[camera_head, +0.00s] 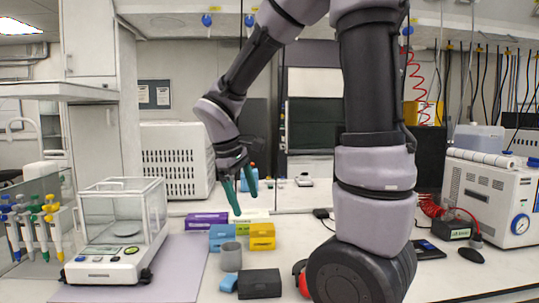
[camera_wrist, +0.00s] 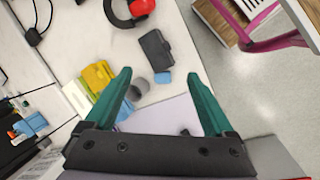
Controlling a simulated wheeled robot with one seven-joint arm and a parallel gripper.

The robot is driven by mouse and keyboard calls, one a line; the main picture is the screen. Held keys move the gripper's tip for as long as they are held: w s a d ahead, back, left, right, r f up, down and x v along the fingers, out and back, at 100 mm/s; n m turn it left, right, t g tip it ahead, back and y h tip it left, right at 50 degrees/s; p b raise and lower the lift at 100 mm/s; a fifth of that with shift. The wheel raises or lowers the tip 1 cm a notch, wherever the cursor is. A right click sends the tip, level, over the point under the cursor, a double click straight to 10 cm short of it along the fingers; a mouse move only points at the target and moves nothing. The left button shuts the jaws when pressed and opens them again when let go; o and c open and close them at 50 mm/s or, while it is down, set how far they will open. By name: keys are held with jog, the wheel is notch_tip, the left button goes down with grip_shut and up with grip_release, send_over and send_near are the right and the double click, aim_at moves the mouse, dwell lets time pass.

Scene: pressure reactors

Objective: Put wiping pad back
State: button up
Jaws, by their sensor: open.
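A small blue pad-like piece (camera_head: 229,283), probably the wiping pad, lies on the bench against the left end of a dark grey case (camera_head: 259,284). It also shows in the wrist view (camera_wrist: 165,77), near the end of the case (camera_wrist: 157,50). My gripper (camera_head: 244,204) is open and empty, with its green fingers pointing down above the bench. It hangs above and behind the blue piece in the head view. I cannot tell where the pad's place is.
A grey cup (camera_head: 231,257) stands just behind the blue piece. Blue (camera_head: 222,237), yellow (camera_head: 262,236) and purple (camera_head: 206,219) boxes stand behind it. A glass-sided balance (camera_head: 105,269) is at left. Red-and-black earmuffs (camera_wrist: 130,12) lie beside the case. The bench front edge is close.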

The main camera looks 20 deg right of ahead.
jog(key=s+d+r+m+t+y, duration=0.3)
jog(key=s+r+m+t+y, duration=0.2)
jog(key=s+r+m, duration=0.4)
jog(key=shift+r+m+t, duration=0.7)
jog(key=shift+r+m, duration=0.7)
jog(key=shift+r, duration=0.2)
